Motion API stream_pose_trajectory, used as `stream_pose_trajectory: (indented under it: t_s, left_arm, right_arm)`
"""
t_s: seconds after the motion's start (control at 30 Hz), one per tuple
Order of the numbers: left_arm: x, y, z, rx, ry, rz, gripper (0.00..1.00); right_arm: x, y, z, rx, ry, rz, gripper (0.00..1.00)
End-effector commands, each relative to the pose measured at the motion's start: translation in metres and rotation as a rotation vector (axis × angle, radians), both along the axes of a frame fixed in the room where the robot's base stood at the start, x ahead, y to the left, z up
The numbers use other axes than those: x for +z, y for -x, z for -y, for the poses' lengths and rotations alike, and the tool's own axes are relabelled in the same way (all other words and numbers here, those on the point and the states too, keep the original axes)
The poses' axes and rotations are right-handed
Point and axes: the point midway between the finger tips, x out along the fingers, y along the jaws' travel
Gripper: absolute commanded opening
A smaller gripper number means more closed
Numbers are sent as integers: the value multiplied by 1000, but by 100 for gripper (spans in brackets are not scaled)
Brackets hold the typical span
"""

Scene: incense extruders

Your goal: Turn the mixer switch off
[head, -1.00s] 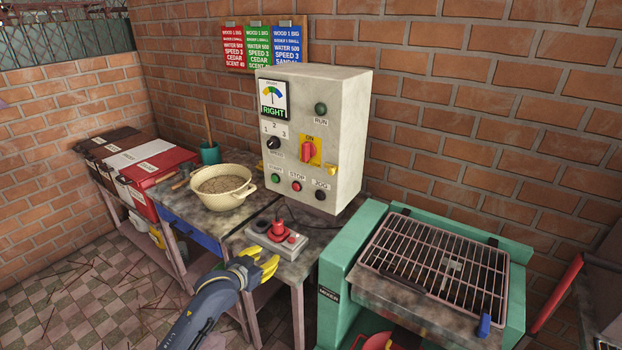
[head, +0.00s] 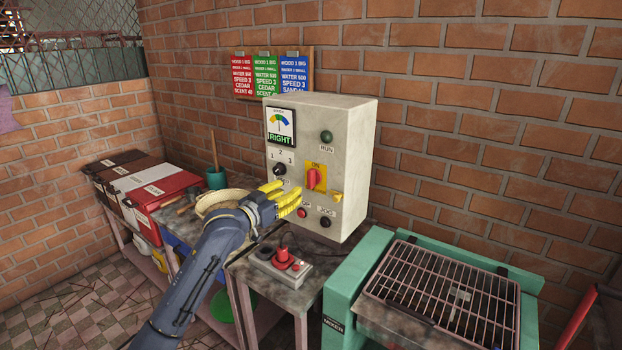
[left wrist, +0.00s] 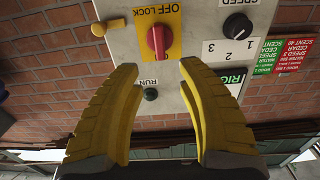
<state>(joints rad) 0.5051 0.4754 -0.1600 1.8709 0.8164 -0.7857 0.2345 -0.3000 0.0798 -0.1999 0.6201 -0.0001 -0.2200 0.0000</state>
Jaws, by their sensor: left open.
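The switch is a red rotary knob (head: 312,179) on a yellow plate, on the front of a grey control box (head: 352,150). "ON" shows above the knob in the head view. In the left wrist view, which sees the box upside down, the red knob (left wrist: 157,40) stands upright beside the words "OFF LOCK". My left gripper (head: 291,198) has yellow fingers and is in front of the box, lower left of the knob, partly covering the lower buttons. In the left wrist view its open, empty fingers (left wrist: 157,67) frame the knob, apart from it. My right gripper is out of view.
A small red-topped control (head: 284,260) sits on the bench below the box. A green machine labelled MIXER (head: 334,325) with a metal grill (head: 440,285) stands at the right. A bowl (head: 215,200) is partly hidden behind my left arm. A yellow lever (head: 337,196) sticks out beside the knob.

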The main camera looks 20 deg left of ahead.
Motion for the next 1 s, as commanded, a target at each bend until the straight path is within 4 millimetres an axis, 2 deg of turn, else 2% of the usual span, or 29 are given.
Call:
stream_pose_trajectory:
  t_s: [0.2,0.5,0.7,1.0]
  left_arm:
    - [1,-40,14,0,3,0,38]
    - [0,-84,30,-1,3,-1,38]
    - [0,-102,35,0,2,0,38]
    - [0,-110,38,0,0,0,38]
  right_arm:
    - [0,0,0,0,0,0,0]
    - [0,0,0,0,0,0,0]
    - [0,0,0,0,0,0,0]
    - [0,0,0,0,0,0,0]
